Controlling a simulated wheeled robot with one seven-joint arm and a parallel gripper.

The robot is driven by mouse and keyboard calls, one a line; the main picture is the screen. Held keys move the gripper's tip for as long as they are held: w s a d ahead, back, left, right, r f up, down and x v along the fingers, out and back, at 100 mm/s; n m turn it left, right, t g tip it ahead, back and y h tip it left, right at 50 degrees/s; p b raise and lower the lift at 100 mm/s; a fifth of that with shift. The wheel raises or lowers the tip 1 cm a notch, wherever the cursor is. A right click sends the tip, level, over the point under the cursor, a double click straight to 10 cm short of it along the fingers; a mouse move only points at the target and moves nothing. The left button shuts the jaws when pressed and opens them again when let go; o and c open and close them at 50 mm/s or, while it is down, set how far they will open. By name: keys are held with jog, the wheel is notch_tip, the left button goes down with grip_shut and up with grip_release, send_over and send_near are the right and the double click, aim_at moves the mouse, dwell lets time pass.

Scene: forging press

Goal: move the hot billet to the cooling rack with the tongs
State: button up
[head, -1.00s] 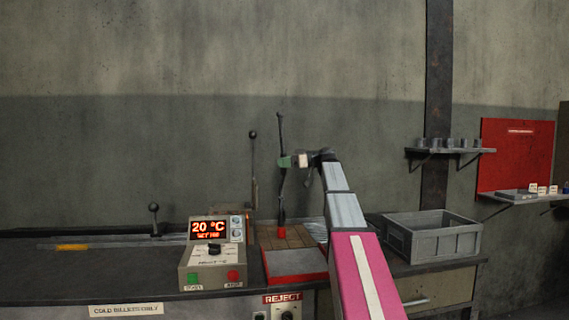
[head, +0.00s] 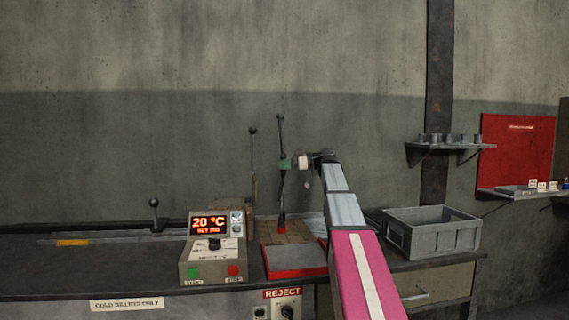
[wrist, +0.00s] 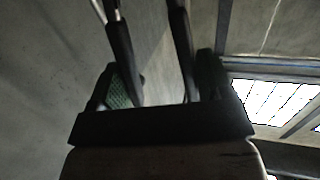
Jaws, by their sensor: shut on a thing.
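The tongs (head: 281,195) are long, dark and nearly upright. My gripper (head: 285,163) is shut on them at mid-height; in the wrist view two dark tong handles (wrist: 121,50) run between my gripper's green-padded fingers (wrist: 152,88). A small red piece, seemingly the hot billet (head: 282,228), is at the tongs' lower end. No cooling rack can be clearly made out; my arm hides part of the bench to the block's right.
A control box (head: 214,262) reading 20 °C stands left of the block. A grey crate (head: 432,235) stands right of my arm. A wall shelf (head: 450,146) holds several grey cups. The left bench has clear room near its front.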

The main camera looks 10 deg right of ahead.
jog(key=shift+f, duration=0.35)
dwell(0.3)
jog(key=shift+f, duration=0.9)
grip_shut()
notch_tip(320, 180, up, 11)
dwell(1.5)
jog(key=shift+r, duration=0.1)
